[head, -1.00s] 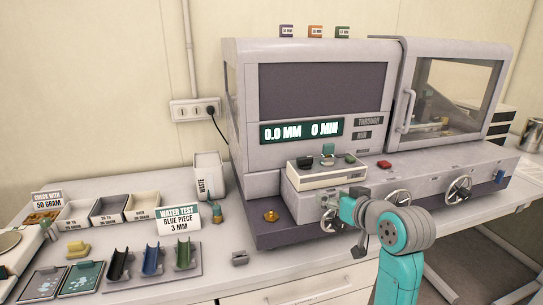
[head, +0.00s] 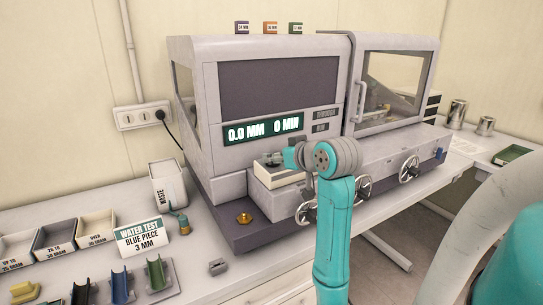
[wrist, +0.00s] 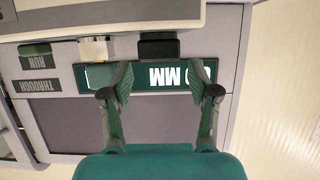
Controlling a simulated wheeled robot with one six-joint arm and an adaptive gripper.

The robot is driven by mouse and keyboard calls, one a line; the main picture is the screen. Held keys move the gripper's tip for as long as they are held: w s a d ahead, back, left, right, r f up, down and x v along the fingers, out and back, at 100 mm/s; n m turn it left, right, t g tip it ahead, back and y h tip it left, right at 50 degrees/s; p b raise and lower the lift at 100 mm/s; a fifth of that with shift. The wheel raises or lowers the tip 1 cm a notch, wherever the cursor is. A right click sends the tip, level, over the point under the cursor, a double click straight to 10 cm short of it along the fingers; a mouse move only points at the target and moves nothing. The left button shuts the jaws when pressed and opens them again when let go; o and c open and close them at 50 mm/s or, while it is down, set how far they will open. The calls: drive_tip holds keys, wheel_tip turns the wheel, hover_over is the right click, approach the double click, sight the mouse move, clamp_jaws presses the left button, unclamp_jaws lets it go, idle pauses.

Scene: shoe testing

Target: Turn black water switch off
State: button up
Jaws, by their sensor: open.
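The black switch (wrist: 159,46) juts from the edge of the pale control box (wrist: 60,22) in the wrist view, which looks upside down. It also shows small on top of the box in the head view (head: 274,160), left of my gripper. My gripper (wrist: 160,82) is open and empty. Its two fingers are spread, and the black switch lies in line with the gap between them, apart from both. In the head view my gripper (head: 290,157) is over the box and partly hides its top.
A pale switch (wrist: 94,48) and a green switch (wrist: 36,50) sit beside the black one. The machine's lit display (head: 263,128) stands behind the box. Handwheels (head: 409,168) line the machine's front. A water test sign (head: 141,235) and trays stand at left.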

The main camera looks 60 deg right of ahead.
drive_tip(key=shift+x, duration=2.2)
drive_tip(key=c, duration=0.9)
drive_tip(key=shift+s+d+n+t+y, duration=0.15)
drive_tip(key=shift+n+t+y, duration=0.65)
drive_tip(key=shift+n+y, duration=0.55)
drive_tip(key=shift+n+t+y, duration=0.3)
drive_tip(key=shift+n+y, duration=1.15)
drive_tip(key=shift+y, duration=0.6)
